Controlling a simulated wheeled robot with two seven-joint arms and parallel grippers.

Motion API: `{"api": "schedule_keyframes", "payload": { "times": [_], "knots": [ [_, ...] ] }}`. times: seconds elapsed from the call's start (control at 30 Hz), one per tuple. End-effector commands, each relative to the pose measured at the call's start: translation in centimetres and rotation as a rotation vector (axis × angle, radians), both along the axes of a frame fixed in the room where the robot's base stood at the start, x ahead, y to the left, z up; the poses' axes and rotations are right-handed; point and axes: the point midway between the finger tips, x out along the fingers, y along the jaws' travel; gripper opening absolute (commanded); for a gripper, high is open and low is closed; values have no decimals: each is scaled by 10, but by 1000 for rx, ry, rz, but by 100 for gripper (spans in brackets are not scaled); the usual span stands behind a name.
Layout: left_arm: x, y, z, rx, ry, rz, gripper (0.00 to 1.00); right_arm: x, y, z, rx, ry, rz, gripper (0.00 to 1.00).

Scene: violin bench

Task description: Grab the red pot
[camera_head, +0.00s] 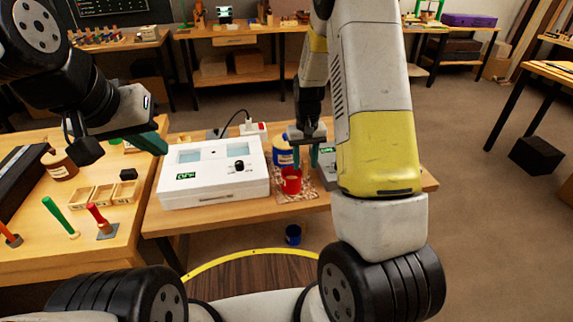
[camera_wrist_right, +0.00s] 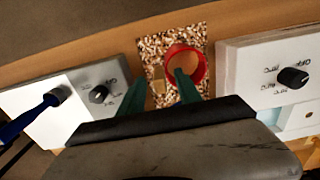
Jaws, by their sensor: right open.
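The red pot (camera_head: 291,186) stands upright on a speckled mat (camera_head: 310,190) on the middle bench. In the right wrist view the red pot (camera_wrist_right: 203,68) is seen from above as an open red ring. My right gripper (camera_head: 305,157) is open, pointing down just above and behind the pot. In its wrist view the gripper (camera_wrist_right: 160,78) has two green fingers apart; the right fingertip overlaps the pot's opening, the left one lies left of the pot. I cannot tell whether that fingertip is inside the pot. My left gripper (camera_head: 150,143) is over the left bench, away from the pot.
A white box with dials (camera_head: 213,180) stands left of the pot, and a grey device (camera_head: 327,170) right of it. A blue-topped jar (camera_head: 282,152) is close behind.

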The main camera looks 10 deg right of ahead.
Motion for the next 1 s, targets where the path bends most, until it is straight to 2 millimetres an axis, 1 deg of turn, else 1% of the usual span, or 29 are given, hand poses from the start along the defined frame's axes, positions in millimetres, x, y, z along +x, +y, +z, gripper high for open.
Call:
{"api": "schedule_keyframes", "payload": {
  "times": [0.2,0.37,0.4,0.43,1.0],
  "knots": [
    [0,0,0,0,0,0,0,0,0,-1,0,0,0,40],
    [0,0,0,0,0,0,0,0,0,0,0,-1,0,9],
    [0,0,0,0,0,0,0,0,0,0,0,0,0,1],
    [0,0,0,0,0,0,0,0,0,0,0,-1,0,0],
    [0,0,0,0,0,0,0,0,0,0,1,-1,0,0]
  ]
}}
